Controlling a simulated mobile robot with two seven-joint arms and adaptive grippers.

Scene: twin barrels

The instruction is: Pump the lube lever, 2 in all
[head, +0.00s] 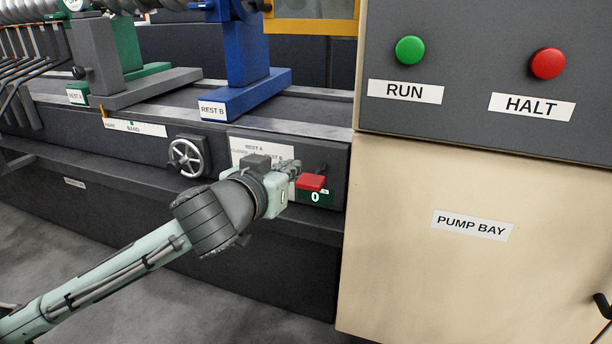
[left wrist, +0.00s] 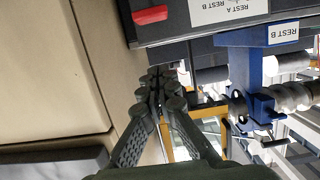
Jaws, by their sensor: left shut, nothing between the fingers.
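The red lever (head: 312,182) sticks out from the dark front of the machine bed, above a small green counter (head: 315,197) that reads 0. I take it to be the lube lever. The red piece also shows at the top of the left wrist view (left wrist: 150,14). My left gripper (head: 291,168) is just left of the red lever and partly hidden behind my wrist. In the left wrist view its fingers (left wrist: 160,82) are together and empty, apart from the red piece in the picture. Whether they touch the lever in the head view I cannot tell. My right gripper is not in view.
A handwheel (head: 186,156) sits left of my wrist. The beige cabinet (head: 420,275) marked PUMP BAY stands close on the right, under a panel with a green RUN button (head: 409,49) and a red HALT button (head: 548,63). The blue REST B (head: 246,90) stands above.

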